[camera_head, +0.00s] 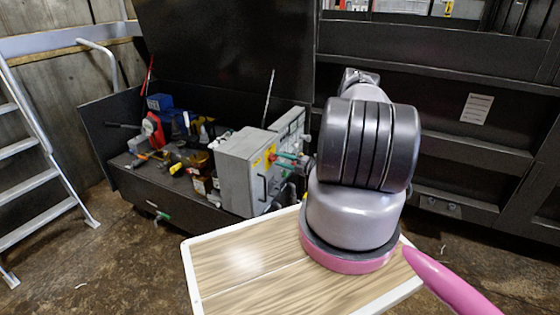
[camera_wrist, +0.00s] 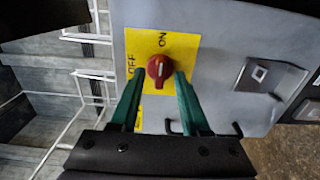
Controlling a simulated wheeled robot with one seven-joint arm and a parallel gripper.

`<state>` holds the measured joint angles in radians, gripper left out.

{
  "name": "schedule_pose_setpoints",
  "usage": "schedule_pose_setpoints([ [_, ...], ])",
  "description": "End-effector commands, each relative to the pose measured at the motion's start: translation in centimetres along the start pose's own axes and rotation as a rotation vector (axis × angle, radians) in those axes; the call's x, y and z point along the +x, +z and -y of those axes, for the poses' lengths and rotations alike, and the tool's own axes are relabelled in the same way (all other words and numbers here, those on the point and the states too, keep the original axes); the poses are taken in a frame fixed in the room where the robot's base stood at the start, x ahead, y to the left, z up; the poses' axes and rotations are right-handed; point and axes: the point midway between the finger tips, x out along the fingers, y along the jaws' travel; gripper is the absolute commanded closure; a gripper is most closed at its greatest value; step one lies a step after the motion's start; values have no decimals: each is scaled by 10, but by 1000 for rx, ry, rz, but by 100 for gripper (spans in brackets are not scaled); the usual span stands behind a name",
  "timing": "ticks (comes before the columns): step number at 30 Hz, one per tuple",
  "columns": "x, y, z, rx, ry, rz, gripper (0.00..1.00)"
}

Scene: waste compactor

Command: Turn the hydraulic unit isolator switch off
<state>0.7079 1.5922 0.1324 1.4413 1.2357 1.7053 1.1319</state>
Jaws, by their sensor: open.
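The isolator switch is a red rotary knob (camera_wrist: 159,68) on a yellow plate (camera_wrist: 184,55) on a grey box face. The plate reads ON above the knob and OFF to its left. I cannot tell for certain which mark the knob points to. My gripper (camera_wrist: 159,77) is open, with one green fingertip at each side of the knob's lower part. I cannot tell whether the tips touch it. In the head view, the grey box (camera_head: 239,170) stands left of my arm, and my gripper (camera_head: 289,157) reaches its yellow-marked side.
A grey latch plate (camera_wrist: 268,77) sits right of the switch, and a black handle (camera_head: 261,188) is on the box. Tools and parts crowd the open dark bin (camera_head: 100,130) to the left. A ladder (camera_head: 40,145) stands far left. Dark compactor panels (camera_head: 455,155) rise behind my arm.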

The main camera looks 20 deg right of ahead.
Motion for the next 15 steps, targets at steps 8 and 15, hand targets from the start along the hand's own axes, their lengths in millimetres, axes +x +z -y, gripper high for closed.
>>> schedule_pose_setpoints([
  [8, 6, 0, 0, 0, -1, 0, 54],
  [15, 6, 0, 0, 0, 0, 0, 100],
])
